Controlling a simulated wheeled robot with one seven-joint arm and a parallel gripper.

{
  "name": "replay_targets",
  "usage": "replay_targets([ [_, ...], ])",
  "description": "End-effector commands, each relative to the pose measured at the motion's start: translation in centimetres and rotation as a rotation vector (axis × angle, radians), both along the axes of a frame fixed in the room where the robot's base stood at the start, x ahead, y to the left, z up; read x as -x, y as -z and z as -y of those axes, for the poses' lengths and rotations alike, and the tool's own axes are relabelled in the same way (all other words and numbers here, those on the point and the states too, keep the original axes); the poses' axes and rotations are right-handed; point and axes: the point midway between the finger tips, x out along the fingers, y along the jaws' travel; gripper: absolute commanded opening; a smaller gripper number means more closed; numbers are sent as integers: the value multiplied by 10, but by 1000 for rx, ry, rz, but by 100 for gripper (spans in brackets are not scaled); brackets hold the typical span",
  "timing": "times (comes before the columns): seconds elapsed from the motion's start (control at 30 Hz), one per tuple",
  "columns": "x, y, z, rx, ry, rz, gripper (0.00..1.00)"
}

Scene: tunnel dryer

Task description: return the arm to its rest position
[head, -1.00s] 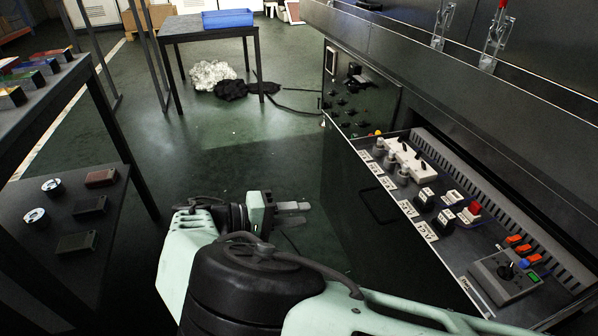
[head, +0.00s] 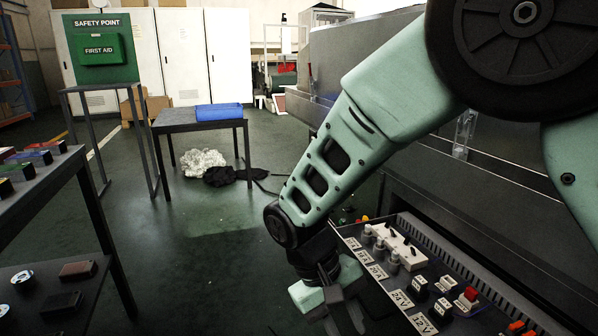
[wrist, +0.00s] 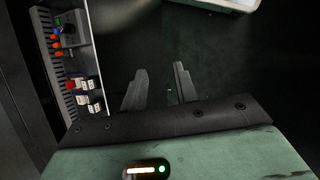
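My gripper (wrist: 160,84) shows in the wrist view with its two grey fingers apart and nothing between them. Below the fingers in that view is dark green floor. In the head view my gripper (head: 341,312) hangs low at the bottom middle, pointing down, just left of the open control drawer (head: 372,285). I cannot tell from the head view how far it is from the drawer's edge. My arm is raised and bent, crossing the right half of the head view and hiding part of the dryer.
The drawer holds switches, sockets and buttons; it also shows in the wrist view (wrist: 84,58). A dark shelf table (head: 40,205) stands left. A table (head: 200,121) with a blue tray (head: 219,112) stands behind. Floor between them is clear, apart from white (head: 203,160) and black heaps.

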Motion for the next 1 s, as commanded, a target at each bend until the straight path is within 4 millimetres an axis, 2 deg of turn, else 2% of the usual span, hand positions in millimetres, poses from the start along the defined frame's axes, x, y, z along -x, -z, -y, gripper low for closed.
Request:
replay_targets([
  [0.03,10,-12,4,-60,0,-7,29],
  [0.3,68,-59,21,-317,-68,20,29],
  [0.43,95,-74,34,-400,-113,65,29],
  [0.6,123,-82,50,-457,-166,131,29],
  [0.8,147,-88,69,-484,-216,207,29],
  [0.83,145,-100,67,-485,-216,201,29],
  [1.0,145,-133,66,-484,-215,198,29],
])
